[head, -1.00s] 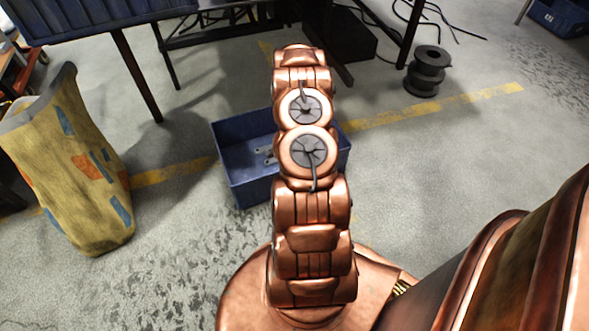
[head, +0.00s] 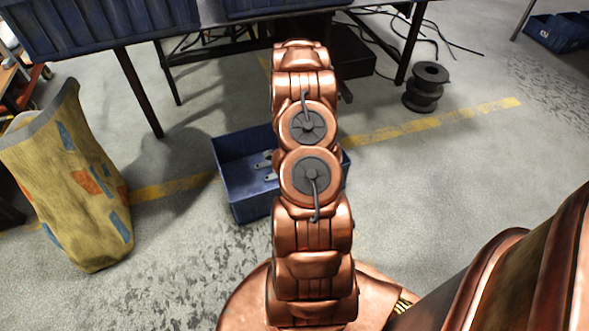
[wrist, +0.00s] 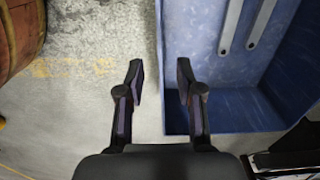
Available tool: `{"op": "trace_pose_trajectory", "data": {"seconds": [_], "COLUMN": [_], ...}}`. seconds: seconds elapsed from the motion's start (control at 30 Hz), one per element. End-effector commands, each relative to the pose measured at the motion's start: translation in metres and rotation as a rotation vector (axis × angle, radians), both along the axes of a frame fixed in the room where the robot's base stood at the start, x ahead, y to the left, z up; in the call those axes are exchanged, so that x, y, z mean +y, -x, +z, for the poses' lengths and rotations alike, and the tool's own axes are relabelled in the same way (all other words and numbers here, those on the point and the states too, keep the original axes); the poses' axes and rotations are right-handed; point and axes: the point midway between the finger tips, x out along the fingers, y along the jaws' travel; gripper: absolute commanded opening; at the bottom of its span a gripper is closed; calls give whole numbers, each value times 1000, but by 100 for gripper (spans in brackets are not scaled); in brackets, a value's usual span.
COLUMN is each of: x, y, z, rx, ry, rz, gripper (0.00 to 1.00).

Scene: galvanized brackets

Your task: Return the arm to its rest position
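My gripper (wrist: 160,82) shows in the wrist view with its two fingers apart and nothing between them. It is above the left wall of a blue bin, with bare floor under the left finger. In the head view my copper-coloured arm stands in front of the bin and hides the gripper. The blue bin (head: 245,205) is on the floor and partly covered by the arm. Galvanized brackets (wrist: 231,25) lie in the bin; they also show in the head view (head: 268,172).
A yellow patterned sack (head: 75,180) stands on the floor at left. A black spool (head: 426,87) stands at right. A dark table (head: 140,20) with cables is behind. Blue bins (head: 560,32) are at far right. The floor right of my arm is clear.

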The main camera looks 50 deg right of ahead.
Motion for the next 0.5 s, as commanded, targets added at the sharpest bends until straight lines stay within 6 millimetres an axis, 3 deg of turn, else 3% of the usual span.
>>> {"op": "trace_pose_trajectory", "data": {"seconds": [0.4,0.5], "x": [0,3], "y": [0,-3], "z": [0,11], "rx": [0,0], "ry": [0,0], "rz": [1,19], "gripper": [36,36]}}
